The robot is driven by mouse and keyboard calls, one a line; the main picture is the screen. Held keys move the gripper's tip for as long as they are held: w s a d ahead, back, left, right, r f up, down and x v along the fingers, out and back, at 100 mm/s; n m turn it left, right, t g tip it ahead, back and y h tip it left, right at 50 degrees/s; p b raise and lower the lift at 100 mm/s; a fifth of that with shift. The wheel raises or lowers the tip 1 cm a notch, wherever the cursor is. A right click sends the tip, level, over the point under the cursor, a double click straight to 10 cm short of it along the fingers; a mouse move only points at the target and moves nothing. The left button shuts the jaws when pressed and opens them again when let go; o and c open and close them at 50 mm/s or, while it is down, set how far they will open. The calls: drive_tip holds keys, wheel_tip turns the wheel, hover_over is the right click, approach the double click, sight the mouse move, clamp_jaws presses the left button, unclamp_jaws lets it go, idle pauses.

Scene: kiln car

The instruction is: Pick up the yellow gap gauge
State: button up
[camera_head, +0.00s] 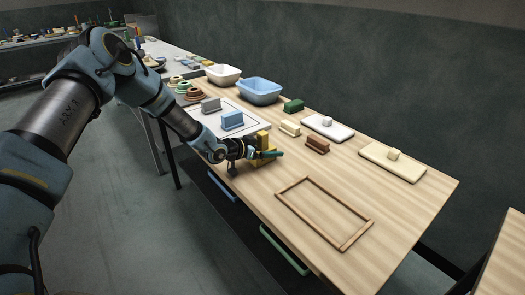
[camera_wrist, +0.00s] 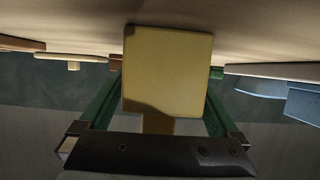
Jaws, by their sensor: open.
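The yellow gap gauge (camera_head: 263,139) stands on the wooden table near its left edge, partly hidden by my gripper (camera_head: 270,154). In the wrist view the gauge (camera_wrist: 168,65) is a large yellow block with a narrower part below it in the picture. The green fingers of my gripper (camera_wrist: 165,90) are spread, one on each side of the gauge. Gaps seem to show between the fingers and the narrower part, so the gauge is not clamped. Whether a finger touches it is hard to tell.
An empty wooden frame (camera_head: 347,240) lies in front. A brown block (camera_head: 317,146) and a cream block (camera_head: 290,128) stand behind the gauge. A blue block (camera_head: 232,120) sits on a white board to the left. Basins (camera_head: 260,86) stand behind.

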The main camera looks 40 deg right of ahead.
drive_tip(key=shift+d, duration=0.15)
clamp_jaws()
idle(0.7)
